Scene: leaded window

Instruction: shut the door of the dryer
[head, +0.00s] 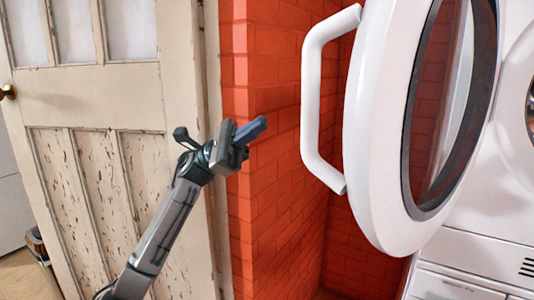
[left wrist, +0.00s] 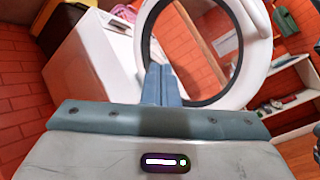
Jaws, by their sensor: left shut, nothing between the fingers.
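The dryer door (head: 375,130) is a white round ring with dark-rimmed glass, and it stands swung open at the right of the head view. Its white bar handle (head: 311,100) faces left, toward my arm. The white dryer body (head: 475,248) is behind the door at the right edge. My left gripper (head: 258,128) is shut and empty, to the left of the handle and apart from it in the picture. In the left wrist view the shut fingers (left wrist: 162,85) overlap the lower left of the door ring (left wrist: 262,60); contact cannot be told. My right gripper is not in view.
An orange brick wall (head: 275,220) stands behind and left of the dryer door. A worn cream panelled door (head: 110,90) with a brass knob (head: 8,92) is at the left. The left wrist view shows white shelves (left wrist: 290,80) at the right with small items.

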